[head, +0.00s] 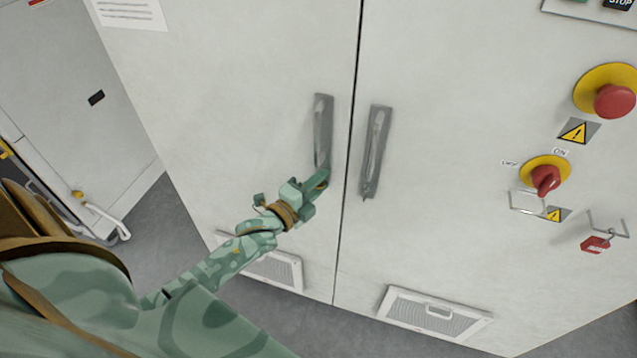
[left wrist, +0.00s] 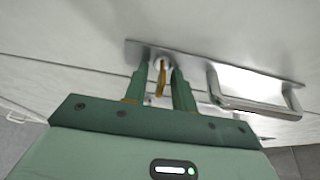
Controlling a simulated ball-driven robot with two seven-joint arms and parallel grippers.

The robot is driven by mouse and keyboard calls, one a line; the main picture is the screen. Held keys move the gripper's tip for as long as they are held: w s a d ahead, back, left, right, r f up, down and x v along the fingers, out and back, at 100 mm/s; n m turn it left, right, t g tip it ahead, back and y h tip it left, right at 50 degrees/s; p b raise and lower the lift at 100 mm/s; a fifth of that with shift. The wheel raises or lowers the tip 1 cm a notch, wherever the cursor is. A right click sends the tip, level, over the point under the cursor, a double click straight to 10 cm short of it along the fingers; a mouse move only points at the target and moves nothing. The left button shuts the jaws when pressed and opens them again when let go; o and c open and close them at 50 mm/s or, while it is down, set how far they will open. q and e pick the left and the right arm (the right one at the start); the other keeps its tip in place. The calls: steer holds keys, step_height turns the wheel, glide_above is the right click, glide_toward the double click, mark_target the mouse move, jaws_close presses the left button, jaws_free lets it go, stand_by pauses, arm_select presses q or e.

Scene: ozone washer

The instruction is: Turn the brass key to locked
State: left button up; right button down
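The brass key (left wrist: 161,80) sits in a round silver lock on the plate of a silver door handle, in the left wrist view. My left gripper (left wrist: 160,70) is open, with one green finger on each side of the key and a small gap showing on both sides. In the head view my left gripper (head: 320,179) is at the lower end of the left door's handle (head: 323,128) and hides the key and lock there. My right gripper is not in view.
A second handle (head: 376,150) is on the right door, close beside the door seam. Further right are a red emergency button (head: 614,101), a red rotary switch (head: 545,180) and a red padlock (head: 595,244). Vent grilles (head: 432,312) are low on the doors.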

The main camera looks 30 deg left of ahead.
arm_select(q)
jaws_close()
steer(key=shift+f, duration=0.1)
steer(key=n+t+b, duration=0.1)
steer(key=n, duration=0.3)
steer(key=shift+t+b, duration=0.3)
steer(key=n+y, duration=0.1)
steer(key=n, duration=0.1)
steer(key=n+t+b, duration=0.1)
steer(key=n, duration=0.2)
steer(key=shift+t+y, duration=0.3)
steer(key=shift+y, duration=0.1)
steer(key=n+y, duration=0.1)
steer(key=n, duration=0.2)
steer(key=n+t+y, duration=0.1)
steer(key=n, duration=0.2)
steer(key=shift+y+b, duration=0.3)
steer(key=n+y, duration=0.1)
steer(key=n, duration=0.2)
steer(key=n+y, duration=0.2)
steer(key=n, duration=0.2)
steer(key=shift+n+y, duration=0.4)
